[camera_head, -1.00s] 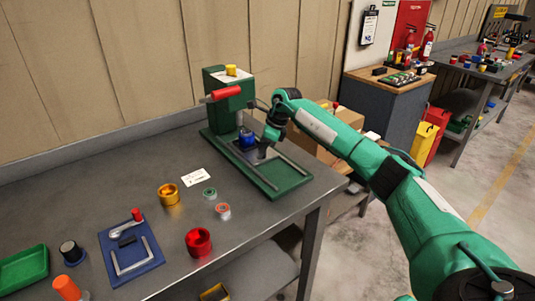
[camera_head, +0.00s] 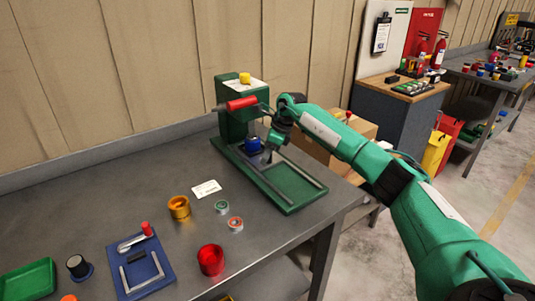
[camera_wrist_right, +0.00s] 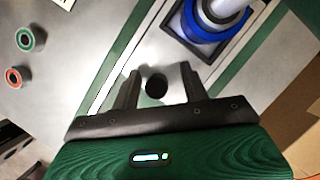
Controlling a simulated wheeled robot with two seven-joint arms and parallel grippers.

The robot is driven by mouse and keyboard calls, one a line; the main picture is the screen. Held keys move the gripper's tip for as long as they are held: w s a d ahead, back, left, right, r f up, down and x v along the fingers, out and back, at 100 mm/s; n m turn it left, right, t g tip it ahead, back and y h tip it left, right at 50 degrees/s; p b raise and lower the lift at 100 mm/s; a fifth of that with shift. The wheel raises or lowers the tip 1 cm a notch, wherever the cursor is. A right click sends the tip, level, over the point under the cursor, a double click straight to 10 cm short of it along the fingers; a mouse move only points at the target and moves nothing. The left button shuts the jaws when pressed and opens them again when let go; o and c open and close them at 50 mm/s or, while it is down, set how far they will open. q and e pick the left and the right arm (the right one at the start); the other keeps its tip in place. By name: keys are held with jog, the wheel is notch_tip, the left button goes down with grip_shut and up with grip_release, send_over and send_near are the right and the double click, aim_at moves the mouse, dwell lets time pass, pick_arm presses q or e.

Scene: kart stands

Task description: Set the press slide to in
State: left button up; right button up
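The green press (camera_head: 236,122) stands at the back of the metal bench, with a red handle (camera_head: 242,103) on its upper part. Its slide carries a blue ring-shaped holder (camera_head: 253,145) with a pale cylindrical part above it in the right wrist view (camera_wrist_right: 213,22). My right gripper (camera_head: 267,157) is low over the press base, just right of the blue holder. In the right wrist view its two fingers (camera_wrist_right: 158,88) are apart, with a black round knob (camera_wrist_right: 156,87) between them. Gaps show on both sides of the knob. My left gripper is out of view.
A green base with metal rails (camera_head: 290,188) extends towards the front right. Yellow (camera_head: 179,207) and red (camera_head: 211,260) cups, two small rings (camera_head: 235,224), a white card (camera_head: 206,189) and a blue board (camera_head: 140,268) lie on the bench. Cardboard boxes (camera_head: 322,150) stand behind my right arm.

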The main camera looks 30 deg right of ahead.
jog(key=shift+s+d+r, duration=0.2)
jog(key=shift+r, duration=0.3)
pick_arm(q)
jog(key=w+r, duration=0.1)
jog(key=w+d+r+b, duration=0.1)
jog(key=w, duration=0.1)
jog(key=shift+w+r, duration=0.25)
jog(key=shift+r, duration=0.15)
pick_arm(e)
jog(key=v, duration=1.2)
jog(key=shift+r, duration=0.3)
jog(key=shift+d, duration=0.1)
